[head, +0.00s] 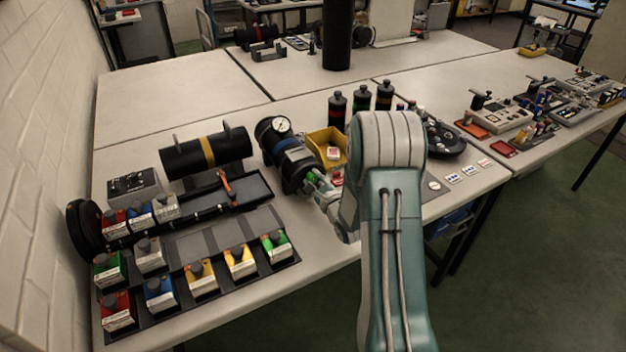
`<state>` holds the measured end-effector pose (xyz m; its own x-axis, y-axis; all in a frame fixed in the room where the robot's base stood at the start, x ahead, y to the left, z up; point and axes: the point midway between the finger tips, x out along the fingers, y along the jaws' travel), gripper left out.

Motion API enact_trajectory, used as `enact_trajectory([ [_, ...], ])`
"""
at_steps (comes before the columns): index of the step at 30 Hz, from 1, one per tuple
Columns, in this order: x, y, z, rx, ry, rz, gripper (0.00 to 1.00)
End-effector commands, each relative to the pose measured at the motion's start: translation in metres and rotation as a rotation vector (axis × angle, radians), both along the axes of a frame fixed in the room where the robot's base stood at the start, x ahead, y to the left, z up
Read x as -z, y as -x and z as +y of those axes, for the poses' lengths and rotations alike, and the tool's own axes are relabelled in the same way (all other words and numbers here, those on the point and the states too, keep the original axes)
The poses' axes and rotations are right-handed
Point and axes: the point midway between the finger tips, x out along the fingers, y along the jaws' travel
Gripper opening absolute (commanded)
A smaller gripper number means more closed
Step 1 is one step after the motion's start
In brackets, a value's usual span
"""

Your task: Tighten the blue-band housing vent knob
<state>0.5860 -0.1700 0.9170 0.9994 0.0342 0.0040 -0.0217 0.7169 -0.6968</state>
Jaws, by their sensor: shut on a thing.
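The blue-band housing (270,138) is a black cylinder with a blue band and a round white gauge (282,125) on top. It lies on the table left of my arm. My gripper (314,180) is at the near right end of this housing, shut on what appears to be the vent knob. A bit of green shows at the fingertips. The fingers and wrist hide most of the knob, so its shape and how far it is turned cannot be seen.
A yellow bin (327,143) stands close behind my gripper. A yellow-band cylinder (206,152) lies to the left, above a dark tray (255,187). Several coloured boxes fill the front left rack (205,246). Black bottles (361,98) and a round dark tray (449,148) stand behind.

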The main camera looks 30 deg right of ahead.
Motion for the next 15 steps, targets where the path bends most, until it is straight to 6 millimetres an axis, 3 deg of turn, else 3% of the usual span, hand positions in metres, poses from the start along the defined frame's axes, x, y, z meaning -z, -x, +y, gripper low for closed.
enact_trajectory([
  [4,0.0074,0.0026,0.0008,0.001,-0.005,0.02,0.0],
  [5,0.0076,0.0026,0.0008,0.001,-0.005,0.02,0.46],
  [6,0.0074,0.0026,0.0008,0.001,-0.005,0.02,0.64],
  [7,0.0071,0.0024,0.0007,0.0,-0.004,0.019,0.71],
  [15,0.0033,0.0011,0.0004,0.001,-0.002,0.009,0.71],
])
